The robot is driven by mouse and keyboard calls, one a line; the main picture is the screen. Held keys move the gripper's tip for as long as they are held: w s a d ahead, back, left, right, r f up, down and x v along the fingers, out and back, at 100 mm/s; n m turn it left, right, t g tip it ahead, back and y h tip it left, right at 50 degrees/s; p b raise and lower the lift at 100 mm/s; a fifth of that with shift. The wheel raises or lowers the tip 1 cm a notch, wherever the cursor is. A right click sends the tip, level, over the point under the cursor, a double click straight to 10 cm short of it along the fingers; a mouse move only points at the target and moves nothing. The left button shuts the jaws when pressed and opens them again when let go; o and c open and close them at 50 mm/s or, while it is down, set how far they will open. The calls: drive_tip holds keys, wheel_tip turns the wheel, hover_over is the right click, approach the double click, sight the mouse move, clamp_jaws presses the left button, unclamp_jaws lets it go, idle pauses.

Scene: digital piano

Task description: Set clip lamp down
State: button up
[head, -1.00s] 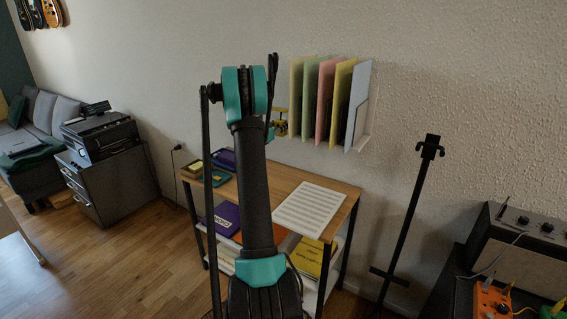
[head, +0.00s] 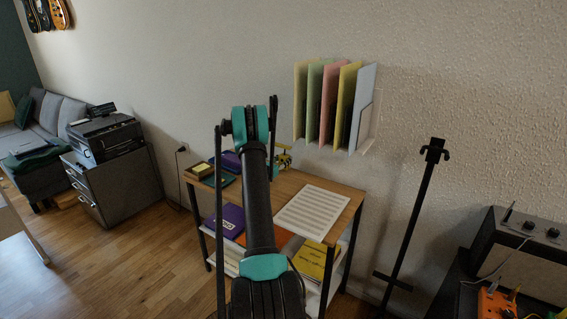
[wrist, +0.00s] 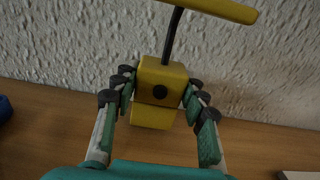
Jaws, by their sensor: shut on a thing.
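The yellow clip lamp (wrist: 158,75) is upright between the fingers of my gripper (wrist: 158,98) in the wrist view. The fingers press on both sides of its yellow base. A dark curved neck rises to a yellow head (wrist: 215,8). In the head view the lamp (head: 283,159) shows just right of my arm, low over the back of the wooden desk (head: 286,186). My arm hides most of the gripper there. The lamp's base is close to the desktop (wrist: 60,150); I cannot tell whether it touches.
A music sheet (head: 312,210) lies on the desk's right part. Small yellow and dark items (head: 203,169) are at its left end. A wall rack with coloured folders (head: 340,105) hangs above. A black stand (head: 415,215) is at right. The wall is close behind the lamp.

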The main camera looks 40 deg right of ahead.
drive_tip(key=shift+f, duration=0.5)
drive_tip(key=shift+f, duration=0.1)
drive_tip(key=o, duration=1)
